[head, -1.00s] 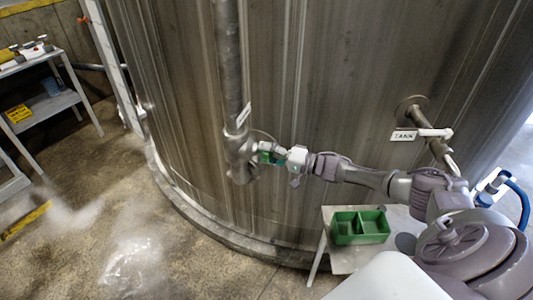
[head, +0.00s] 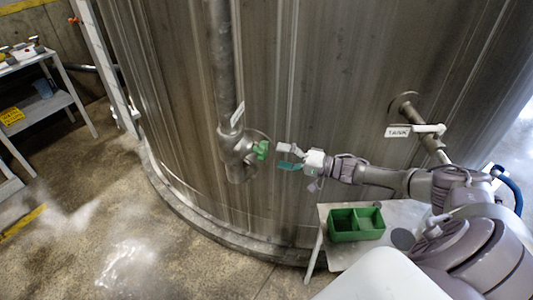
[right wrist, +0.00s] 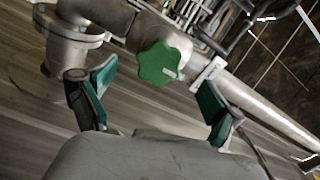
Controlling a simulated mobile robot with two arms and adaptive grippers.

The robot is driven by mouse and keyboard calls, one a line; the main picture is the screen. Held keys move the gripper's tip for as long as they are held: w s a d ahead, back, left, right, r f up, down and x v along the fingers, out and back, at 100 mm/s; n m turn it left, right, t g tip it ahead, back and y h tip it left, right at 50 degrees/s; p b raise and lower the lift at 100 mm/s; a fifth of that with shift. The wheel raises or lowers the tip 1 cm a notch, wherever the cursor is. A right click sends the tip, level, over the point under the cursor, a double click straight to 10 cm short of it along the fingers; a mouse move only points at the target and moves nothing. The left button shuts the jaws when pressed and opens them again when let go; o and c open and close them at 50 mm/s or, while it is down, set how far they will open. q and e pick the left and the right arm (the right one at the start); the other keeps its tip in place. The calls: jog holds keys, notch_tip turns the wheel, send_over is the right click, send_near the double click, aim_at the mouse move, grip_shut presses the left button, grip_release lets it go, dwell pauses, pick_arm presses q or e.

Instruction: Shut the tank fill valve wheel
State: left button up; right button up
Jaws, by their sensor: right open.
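The green valve wheel (head: 261,150) sits on the right side of a grey valve body (head: 236,150) at the foot of a vertical pipe on the tank. In the right wrist view the green wheel (right wrist: 159,63) shows as a lobed knob with a small pale mark. My right gripper (head: 280,157) is open and empty, just to the right of the wheel and apart from it. In the right wrist view its teal-padded fingers (right wrist: 155,97) stand wide apart, with the wheel beyond and between them. My left gripper is not in view.
The big metal tank (head: 340,90) fills the background. A green divided bin (head: 356,225) stands on a small table below my right arm. A shelf cart (head: 45,100) is at the far left; the floor between is clear.

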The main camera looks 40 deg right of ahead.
jog(key=v, duration=0.5)
jog(key=shift+s+d, duration=0.1)
jog(key=shift+s, duration=0.05)
